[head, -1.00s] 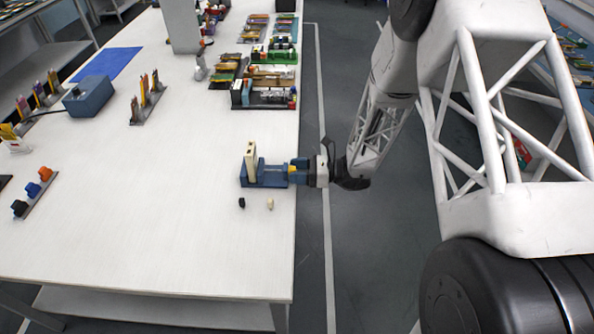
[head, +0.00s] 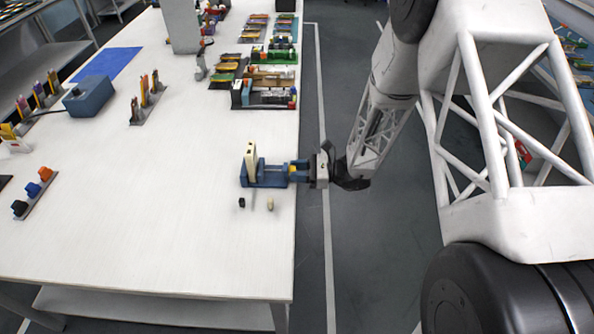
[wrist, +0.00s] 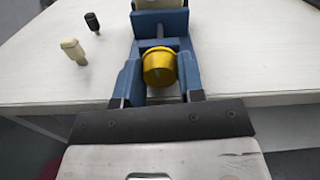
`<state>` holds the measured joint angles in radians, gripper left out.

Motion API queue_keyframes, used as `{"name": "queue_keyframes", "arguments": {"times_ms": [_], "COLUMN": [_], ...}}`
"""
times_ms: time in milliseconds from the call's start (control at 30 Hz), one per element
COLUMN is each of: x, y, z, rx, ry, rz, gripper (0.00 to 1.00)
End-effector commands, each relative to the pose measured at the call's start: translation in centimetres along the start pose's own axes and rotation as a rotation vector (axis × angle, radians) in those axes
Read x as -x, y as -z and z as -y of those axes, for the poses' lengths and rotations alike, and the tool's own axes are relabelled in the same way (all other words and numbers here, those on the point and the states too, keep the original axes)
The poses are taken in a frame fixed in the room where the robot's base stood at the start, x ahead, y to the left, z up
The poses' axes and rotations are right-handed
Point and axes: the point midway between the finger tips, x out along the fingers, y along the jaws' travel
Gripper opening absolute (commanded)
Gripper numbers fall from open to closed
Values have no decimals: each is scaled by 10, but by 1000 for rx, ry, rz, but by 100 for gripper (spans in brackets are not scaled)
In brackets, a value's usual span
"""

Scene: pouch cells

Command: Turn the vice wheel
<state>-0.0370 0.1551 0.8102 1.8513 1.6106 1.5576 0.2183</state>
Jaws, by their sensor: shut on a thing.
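The blue vice (head: 268,180) stands at the right edge of the white table, with a cream-coloured block (head: 251,163) upright in its jaws at the left end. Its yellow wheel (wrist: 159,66) shows in the wrist view at the end of a screw rod. My gripper (head: 297,171) reaches in from the right, level with the wheel. In the wrist view my gripper's blue fingers (wrist: 160,82) stand on both sides of the wheel and are shut on it. The contact faces are partly hidden.
A small black peg (head: 242,203) and a cream peg (head: 270,203) stand on the table just in front of the vice. Trays of parts (head: 264,98) lie farther back. The table's middle is clear.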

Motion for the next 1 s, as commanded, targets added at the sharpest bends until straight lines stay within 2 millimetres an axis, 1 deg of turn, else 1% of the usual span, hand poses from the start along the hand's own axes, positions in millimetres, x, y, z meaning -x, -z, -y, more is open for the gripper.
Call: {"name": "queue_keyframes", "arguments": {"times_ms": [300,333,467,500,833,1000], "x": [0,0,0,0,1,7], "y": [0,0,0,0,0,0], "z": [0,0,0,0,0,0], "rx": [7,7,7,7,7,7], "ry": [0,0,0,0,0,1], "rz": [-1,-1,0,0,0,-1], "gripper": [12,40,60,61,61,61]}}
